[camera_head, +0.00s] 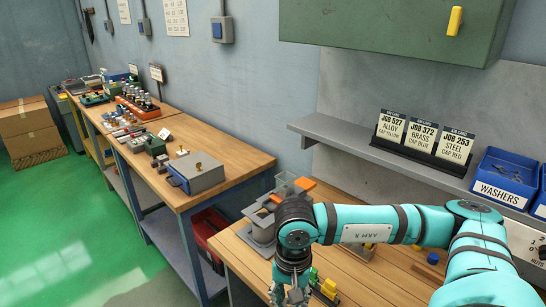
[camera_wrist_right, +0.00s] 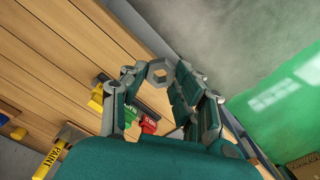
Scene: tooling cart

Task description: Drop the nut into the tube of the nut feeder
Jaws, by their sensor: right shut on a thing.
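A grey hex nut (camera_wrist_right: 161,62) with an open hole is between the fingertips of my right gripper (camera_wrist_right: 164,76) in the right wrist view. The gripper is shut on it. In the head view my right gripper (camera_head: 289,296) points down at the bottom edge, over the near workbench, and the nut cannot be made out there. A grey stand with orange parts (camera_head: 262,222) is on this bench, just behind and left of my right arm, which partly hides it. I cannot make out a feeder tube for certain. My left gripper is not in view.
Small yellow and green items (camera_head: 328,287) lie on the bench right of the gripper. A shelf (camera_head: 345,143) with job cards and a blue washers bin (camera_head: 507,178) is behind. Another bench (camera_head: 232,164) with a grey box is at left, with green floor beyond.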

